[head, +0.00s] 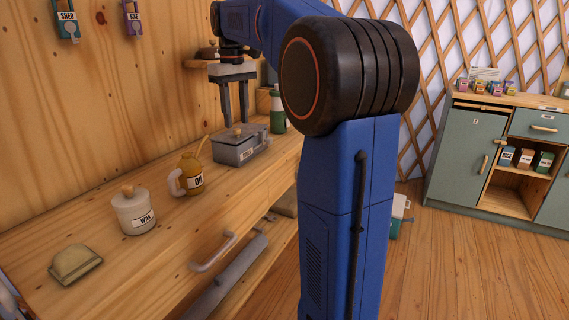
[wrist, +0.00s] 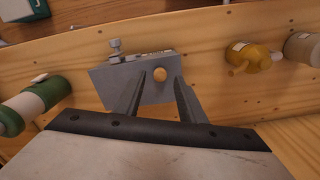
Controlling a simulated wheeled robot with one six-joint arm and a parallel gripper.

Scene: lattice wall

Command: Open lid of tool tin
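The tool tin (head: 240,148) is a grey metal box with a label on its front, standing on the wooden bench. Its lid (head: 238,135) looks shut, with a small wooden knob on top. My gripper (head: 236,123) points down just above the tin, its two fingers apart. In the wrist view the tin (wrist: 107,80) is partly hidden by the fingers. The round knob (wrist: 160,73) shows between the two fingertips (wrist: 158,80); I cannot tell whether they touch it. Nothing is held.
The wooden wall (head: 120,100) rises behind the bench.

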